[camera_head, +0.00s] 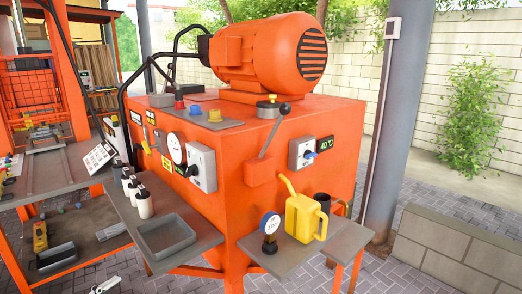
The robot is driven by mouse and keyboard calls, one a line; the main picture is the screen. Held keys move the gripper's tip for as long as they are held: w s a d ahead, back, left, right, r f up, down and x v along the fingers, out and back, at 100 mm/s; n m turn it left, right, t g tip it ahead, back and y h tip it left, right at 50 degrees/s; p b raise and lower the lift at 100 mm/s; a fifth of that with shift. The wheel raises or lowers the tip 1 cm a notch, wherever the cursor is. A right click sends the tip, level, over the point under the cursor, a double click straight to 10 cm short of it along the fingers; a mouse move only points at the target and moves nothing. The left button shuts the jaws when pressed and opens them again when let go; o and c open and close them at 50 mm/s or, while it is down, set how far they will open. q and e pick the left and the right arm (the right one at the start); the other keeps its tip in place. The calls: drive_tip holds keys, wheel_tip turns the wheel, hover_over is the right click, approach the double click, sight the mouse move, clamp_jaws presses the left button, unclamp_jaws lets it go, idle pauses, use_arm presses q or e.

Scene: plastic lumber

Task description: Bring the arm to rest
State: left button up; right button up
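An orange machine (240,150) with a large orange motor (265,55) on top fills the middle. Its front has a lever (273,130), a round gauge (177,148) and a grey switch box (202,168).
A right-hand shelf (335,245) holds a yellow watering can (305,218), a gauge (270,228) and a dark mug (323,202). A left-hand shelf (190,215) holds a grey tray (166,236) and several bottles (144,203). A grey post (392,130) stands right. Paving (400,272) is open in front.

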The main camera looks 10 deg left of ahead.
use_arm(q)
drive_tip(key=s+d+f+n+g+y+p, duration=0.1)
drive_tip(key=s+d+f+n, duration=0.3)
drive_tip(key=d, duration=0.4)
drive_tip(key=s+d+f+n+g+p, duration=0.1)
drive_tip(key=s+d+f+n+g, duration=0.2)
drive_tip(key=s+d+f+n, duration=0.2)
drive_tip(key=s+d+f+n+g+y, duration=0.1)
drive_tip(key=s+d+f+n, duration=0.4)
drive_tip(key=s+d, duration=0.5)
wheel_tip(320, 180, down, 3)
drive_tip(key=shift+d+r+g+y+p, duration=0.2)
drive_tip(key=shift+d+g+y+p, duration=0.15)
drive_tip(key=shift+d, duration=0.55)
drive_tip(key=shift+d, duration=0.1)
